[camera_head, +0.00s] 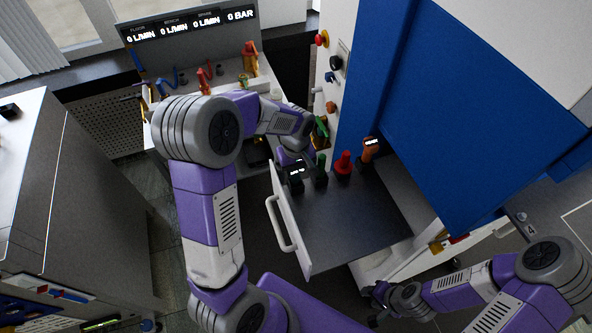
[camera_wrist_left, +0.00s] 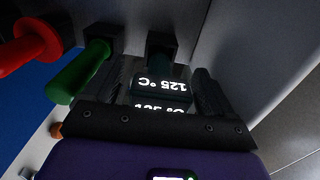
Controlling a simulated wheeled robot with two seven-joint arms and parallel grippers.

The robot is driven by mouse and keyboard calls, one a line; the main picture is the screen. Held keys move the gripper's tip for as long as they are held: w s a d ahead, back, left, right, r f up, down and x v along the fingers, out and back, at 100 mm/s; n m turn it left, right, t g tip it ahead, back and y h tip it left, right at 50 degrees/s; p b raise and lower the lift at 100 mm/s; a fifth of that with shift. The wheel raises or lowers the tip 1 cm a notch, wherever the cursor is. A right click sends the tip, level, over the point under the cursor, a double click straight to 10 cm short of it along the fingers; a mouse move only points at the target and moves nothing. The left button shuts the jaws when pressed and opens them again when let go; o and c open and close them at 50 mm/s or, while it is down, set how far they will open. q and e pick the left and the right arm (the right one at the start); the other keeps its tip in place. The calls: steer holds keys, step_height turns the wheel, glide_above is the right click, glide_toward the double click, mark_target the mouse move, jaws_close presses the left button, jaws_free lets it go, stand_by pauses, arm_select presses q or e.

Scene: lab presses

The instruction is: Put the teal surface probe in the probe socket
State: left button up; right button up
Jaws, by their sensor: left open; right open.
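The teal surface probe (camera_wrist_left: 160,75), dark with a lit display reading 125 °C, stands in a black block (camera_wrist_left: 163,43) in the left wrist view. My left gripper (camera_wrist_left: 158,88) is open, with one finger on each side of the probe; I cannot tell whether they touch it. In the head view my left gripper (camera_head: 293,160) is over the back left of the open drawer (camera_head: 345,225), by a small lit display. My right gripper (camera_head: 378,302) is open at the lower right, away from the drawer. I cannot make out which fitting is the probe socket.
A green handle (camera_wrist_left: 78,72) and a red handle (camera_wrist_left: 30,45) stand in black blocks beside the probe. An orange handled tool (camera_head: 370,148) is farther right. The blue press (camera_head: 480,100) rises behind the drawer. The drawer's front part is clear.

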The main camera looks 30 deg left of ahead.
arm_select(q)
steer(key=shift+r, duration=0.1)
step_height(320, 180, up, 12)
steer(key=shift+r+p, duration=0.1)
steer(key=shift+p, duration=0.55)
stand_by(0.3)
